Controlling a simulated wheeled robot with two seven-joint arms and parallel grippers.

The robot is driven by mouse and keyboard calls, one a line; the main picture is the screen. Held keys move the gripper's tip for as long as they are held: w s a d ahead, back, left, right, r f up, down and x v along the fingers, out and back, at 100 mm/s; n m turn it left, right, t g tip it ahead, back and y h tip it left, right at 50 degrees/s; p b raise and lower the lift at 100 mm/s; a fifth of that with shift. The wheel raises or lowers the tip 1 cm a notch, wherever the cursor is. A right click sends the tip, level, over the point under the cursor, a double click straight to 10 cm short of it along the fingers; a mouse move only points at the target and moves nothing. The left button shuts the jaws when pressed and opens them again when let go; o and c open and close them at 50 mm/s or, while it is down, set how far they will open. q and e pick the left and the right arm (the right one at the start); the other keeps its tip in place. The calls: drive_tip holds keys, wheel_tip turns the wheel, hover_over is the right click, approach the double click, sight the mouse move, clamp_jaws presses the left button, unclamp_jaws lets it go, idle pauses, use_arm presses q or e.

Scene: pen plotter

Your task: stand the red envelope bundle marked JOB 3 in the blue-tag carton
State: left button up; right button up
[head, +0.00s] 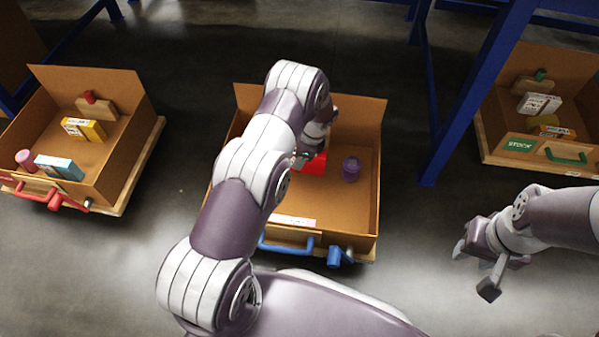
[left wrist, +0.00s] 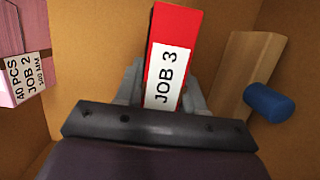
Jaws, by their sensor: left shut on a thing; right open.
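The red envelope bundle (head: 314,166) shows partly beyond my left arm, inside the middle carton (head: 362,115), which has a blue handle and a blue piece at its front. In the left wrist view the red bundle (left wrist: 174,35) has a white label reading JOB 3. My left gripper (head: 304,156) is shut on it, with one finger on each side. My arm hides much of the carton's left part, and I cannot tell whether the bundle touches the floor. My right gripper (head: 475,270) is open and empty, outside the cartons at the right.
The left wrist view shows a pink JOB 2 bundle (left wrist: 22,55) and a wooden block with a blue knob (left wrist: 269,103). A red-handled carton (head: 130,95) stands left, a green-handled one (head: 560,65) right. Blue posts (head: 470,95) rise between.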

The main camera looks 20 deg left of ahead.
use_arm(q)
drive_tip(key=shift+w+a+f, duration=0.3)
drive_tip(key=shift+w+f, duration=0.1)
drive_tip(key=shift+w, duration=0.05)
drive_tip(key=shift+w+f+b, duration=0.1)
drive_tip(key=shift+f+b, duration=0.25)
drive_tip(key=shift+b, duration=0.1)
wheel_tip(320, 180, down, 3)
drive_tip(key=b, duration=0.2)
drive_tip(key=shift+f+b, duration=0.2)
drive_tip(key=shift+b, duration=0.2)
drive_tip(key=shift+r, duration=0.2)
drive_tip(key=shift+f, duration=0.1)
drive_tip(key=o, duration=1.1)
use_arm(e)
wheel_tip(320, 180, down, 4)
drive_tip(key=shift+f, duration=0.1)
